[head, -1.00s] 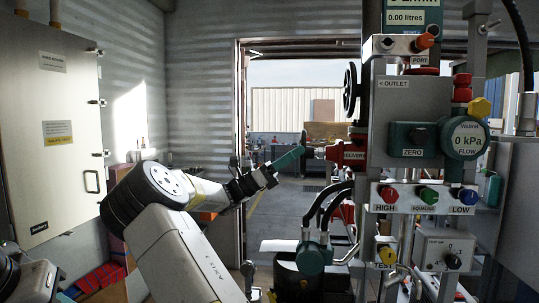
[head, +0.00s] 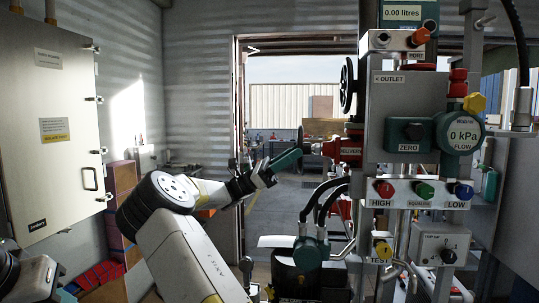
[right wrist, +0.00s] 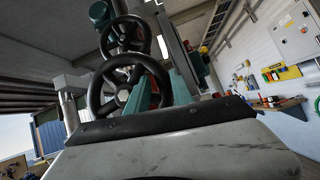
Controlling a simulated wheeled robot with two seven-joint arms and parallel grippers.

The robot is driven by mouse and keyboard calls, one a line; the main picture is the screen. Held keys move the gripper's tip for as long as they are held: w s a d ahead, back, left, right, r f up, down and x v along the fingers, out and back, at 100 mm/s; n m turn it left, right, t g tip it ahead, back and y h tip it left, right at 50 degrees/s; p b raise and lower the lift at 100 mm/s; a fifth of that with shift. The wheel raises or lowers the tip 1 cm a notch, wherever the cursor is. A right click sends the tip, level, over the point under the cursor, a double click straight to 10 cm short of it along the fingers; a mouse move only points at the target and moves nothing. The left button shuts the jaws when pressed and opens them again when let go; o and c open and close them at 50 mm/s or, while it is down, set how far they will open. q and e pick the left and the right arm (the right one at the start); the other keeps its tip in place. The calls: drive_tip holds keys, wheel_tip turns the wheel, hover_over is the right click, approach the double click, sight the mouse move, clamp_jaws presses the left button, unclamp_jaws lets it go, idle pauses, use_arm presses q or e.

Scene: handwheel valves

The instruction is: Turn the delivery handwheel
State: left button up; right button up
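The delivery valve (head: 346,149) has a red body with a lettered label. Its dark handwheel (head: 300,141) shows nearly edge-on at the left end of its stem. My right gripper (head: 286,161) has teal fingers and is at the lower left of this wheel. In the right wrist view the black handwheel (right wrist: 98,92) is close ahead. The teal fingers of my right gripper (right wrist: 163,92) are apart, with the right part of the rim between them. Whether they touch the rim is unclear. My left gripper is not in view.
A second black handwheel (head: 347,86) is above the delivery valve, by the outlet panel (head: 398,105). Black hoses (head: 322,199) curve below the valve. A grey cabinet (head: 50,130) stands at the left. The doorway floor (head: 275,212) behind the arm is open.

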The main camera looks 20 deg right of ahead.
drive_tip(key=shift+w+a, duration=0.55)
drive_tip(key=shift+a, duration=0.2)
drive_tip(key=shift+w+a, duration=0.5)
drive_tip(key=shift+a, duration=0.25)
drive_tip(key=w+a, duration=0.2)
drive_tip(key=a, duration=0.1)
drive_tip(key=shift+a, duration=0.25)
drive_tip(key=shift+f, duration=0.1)
